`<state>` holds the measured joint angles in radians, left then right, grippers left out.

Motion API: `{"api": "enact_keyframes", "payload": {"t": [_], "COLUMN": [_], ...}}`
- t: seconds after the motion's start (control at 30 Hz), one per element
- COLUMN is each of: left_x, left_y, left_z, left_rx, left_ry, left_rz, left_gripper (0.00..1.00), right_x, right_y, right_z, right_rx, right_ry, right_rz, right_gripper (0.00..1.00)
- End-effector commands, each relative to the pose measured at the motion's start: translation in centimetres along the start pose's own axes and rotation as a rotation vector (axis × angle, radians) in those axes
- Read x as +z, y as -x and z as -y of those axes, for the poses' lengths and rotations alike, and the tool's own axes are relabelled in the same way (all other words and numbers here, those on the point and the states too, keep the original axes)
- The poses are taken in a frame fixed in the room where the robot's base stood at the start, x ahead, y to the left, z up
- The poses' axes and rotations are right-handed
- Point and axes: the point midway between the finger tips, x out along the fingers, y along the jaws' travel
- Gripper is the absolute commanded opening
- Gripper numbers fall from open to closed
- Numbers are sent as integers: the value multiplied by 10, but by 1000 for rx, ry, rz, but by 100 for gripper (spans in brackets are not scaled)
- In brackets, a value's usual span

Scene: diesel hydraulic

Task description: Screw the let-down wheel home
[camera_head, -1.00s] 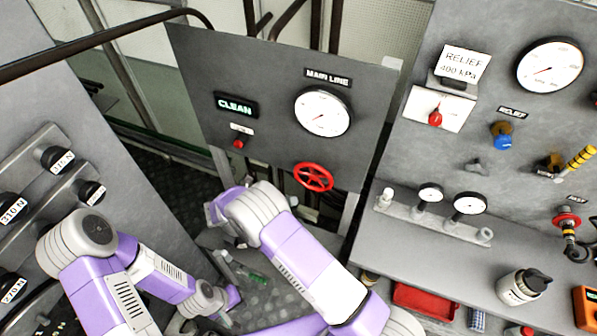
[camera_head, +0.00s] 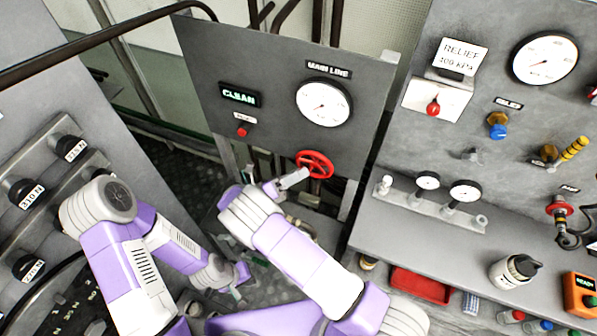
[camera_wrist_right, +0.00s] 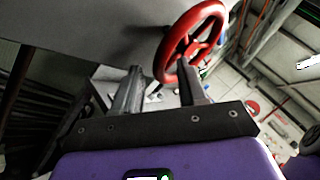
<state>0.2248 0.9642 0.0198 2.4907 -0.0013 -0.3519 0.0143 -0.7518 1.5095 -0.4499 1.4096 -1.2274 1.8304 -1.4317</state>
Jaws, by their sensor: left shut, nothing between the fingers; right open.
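The red spoked wheel (camera_head: 314,160) sits on the lower part of the grey MAIN LINE panel, below a round white gauge (camera_head: 323,103). My right gripper (camera_head: 296,179) is at the wheel's lower left edge. In the right wrist view the wheel (camera_wrist_right: 168,52) is ahead, and the fingers (camera_wrist_right: 160,85) are apart with nothing held. One finger overlaps the lower rim; I cannot tell whether it touches. My left gripper (camera_head: 236,288) is shut and empty, low and left of the wheel, partly hidden by its own arm.
A lit CLEAN sign (camera_head: 240,95) and a red button (camera_head: 243,131) are left of the gauge. Knobs on a sloped panel (camera_head: 50,185) are at left. Pipes run above the panel.

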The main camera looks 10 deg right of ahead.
Motion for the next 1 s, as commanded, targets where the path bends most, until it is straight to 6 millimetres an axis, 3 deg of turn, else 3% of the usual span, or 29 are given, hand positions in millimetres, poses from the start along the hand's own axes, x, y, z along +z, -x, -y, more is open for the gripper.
{"api": "enact_keyframes", "payload": {"t": [0.2, 0.47, 0.5, 1.0], "left_x": [0, 0, 0, 0], "left_y": [0, 0, 0, -2], "left_z": [0, 0, 0, 1], "left_rx": [0, 0, 0, 0], "left_ry": [0, 0, 0, 0], "left_rz": [0, 0, 0, 0], "left_gripper": [0, 0, 0, 0], "right_x": [0, 0, 0, 7], "right_y": [0, 0, 0, 3], "right_z": [0, 0, -1, 1], "right_rx": [1, 2, 2, 56], "right_ry": [0, -1, 0, -81], "right_rz": [0, -1, -1, -66], "right_gripper": [41, 1, 0, 0]}}
